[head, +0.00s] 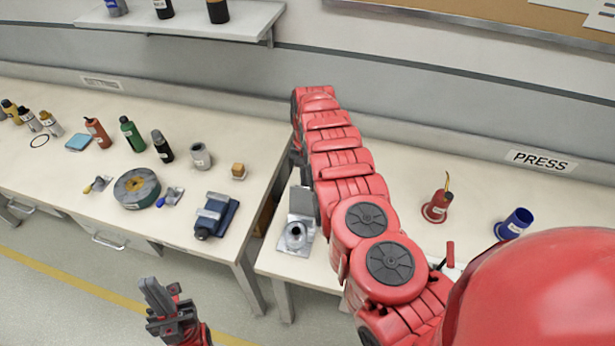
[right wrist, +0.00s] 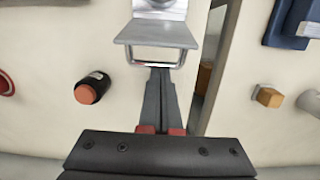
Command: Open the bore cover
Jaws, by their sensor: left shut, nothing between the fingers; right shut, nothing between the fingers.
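A grey metal fixture with a round bore mouth (head: 296,234) stands on the right bench, left of my right arm. A flat grey plate that looks like the cover (head: 302,200) sits behind the mouth; its exact tilt is hard to tell. In the right wrist view the plate (right wrist: 155,32) has a thin wire loop handle (right wrist: 180,61) on its near edge. My right gripper (right wrist: 159,72) is shut and empty, its tips at the loop's bar; contact cannot be told. In the head view my arm hides it. My left gripper (head: 150,290) is shut and empty over the floor, in front of the benches.
A gap separates the benches. A red oil can (head: 437,207) and a blue cup (head: 514,223) stand right of my arm.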

